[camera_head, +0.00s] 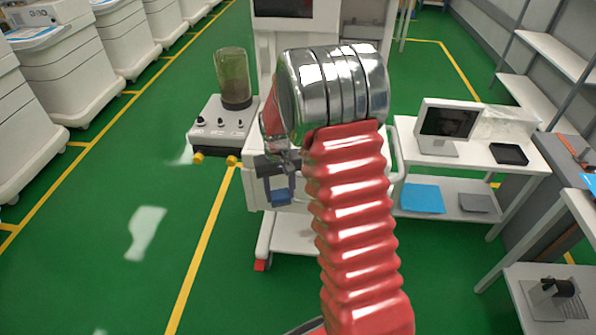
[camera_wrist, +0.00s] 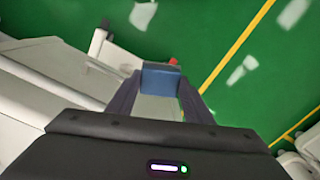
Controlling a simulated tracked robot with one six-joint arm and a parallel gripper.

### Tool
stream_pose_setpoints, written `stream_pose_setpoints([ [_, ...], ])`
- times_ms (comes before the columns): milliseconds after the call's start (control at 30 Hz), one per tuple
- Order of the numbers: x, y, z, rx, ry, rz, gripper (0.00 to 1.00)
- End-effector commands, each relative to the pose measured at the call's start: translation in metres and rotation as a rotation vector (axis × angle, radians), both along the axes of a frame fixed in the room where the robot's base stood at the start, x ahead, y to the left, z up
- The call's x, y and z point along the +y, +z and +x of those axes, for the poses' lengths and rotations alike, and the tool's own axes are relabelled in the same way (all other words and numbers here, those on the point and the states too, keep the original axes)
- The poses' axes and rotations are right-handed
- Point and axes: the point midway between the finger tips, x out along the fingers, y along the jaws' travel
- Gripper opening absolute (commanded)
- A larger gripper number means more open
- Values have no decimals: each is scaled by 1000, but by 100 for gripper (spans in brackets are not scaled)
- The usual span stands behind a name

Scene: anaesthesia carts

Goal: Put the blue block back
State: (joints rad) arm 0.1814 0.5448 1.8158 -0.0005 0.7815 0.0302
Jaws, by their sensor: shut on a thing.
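The blue block (camera_wrist: 161,79) sits between the two dark fingers of my gripper (camera_wrist: 159,92) in the wrist view. The fingers are shut on its sides. In the head view the block (camera_head: 281,197) shows below my gripper (camera_head: 277,186), left of my red ribbed arm. It is in front of the white anaesthesia cart (camera_head: 290,232), above the cart's low base. My arm hides much of the cart. I cannot tell whether the block touches the cart.
A grey control box (camera_head: 222,122) with a clear canister (camera_head: 233,78) juts from the cart's left. A white table (camera_head: 477,160) with a monitor (camera_head: 448,122) stands to the right. More white carts (camera_head: 118,40) line the left. Green floor (camera_head: 110,215) is open at the left front.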

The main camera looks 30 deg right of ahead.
Motion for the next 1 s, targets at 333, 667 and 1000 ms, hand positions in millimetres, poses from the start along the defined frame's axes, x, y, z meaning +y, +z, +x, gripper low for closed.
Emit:
stream_pose_setpoints([
  [333,94,-61,-32,1,200,0,25],
  [667,100,-65,-34,-1,212,0,25],
  [1000,98,-65,-34,-1,208,0,25],
])
